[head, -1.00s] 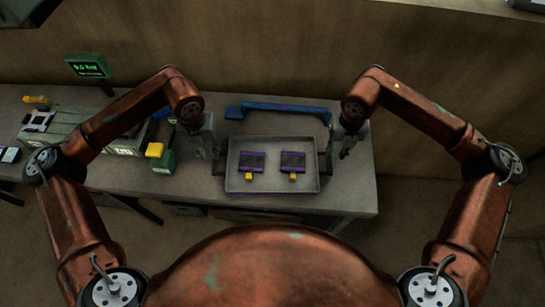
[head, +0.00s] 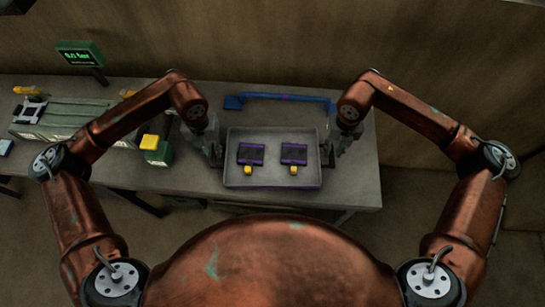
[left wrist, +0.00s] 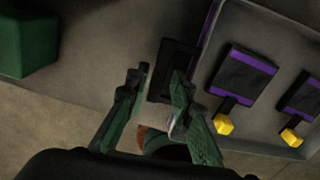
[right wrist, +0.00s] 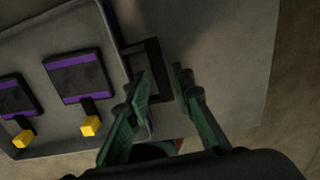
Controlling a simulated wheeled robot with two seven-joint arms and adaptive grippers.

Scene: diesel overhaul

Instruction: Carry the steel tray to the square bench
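The steel tray (head: 273,183) is a shallow grey rectangle on the long grey bench, near its right end. It holds two black-and-purple blocks with yellow ends, the left block (head: 251,154) and the right block (head: 294,154). My left gripper (head: 215,155) is at the tray's left side, with its fingers apart around the dark left handle (left wrist: 172,72). My right gripper (head: 329,156) is at the right side, fingers apart near the dark right handle (right wrist: 152,66). Whether any finger touches a handle cannot be told. No square bench is identifiable.
A blue bar (head: 285,97) lies behind the tray. A green block with a yellow top (head: 156,149) and a green machine (head: 65,117) stand to the left. A small green-lettered display (head: 80,54) is at the back left. Bare bench lies right of the tray.

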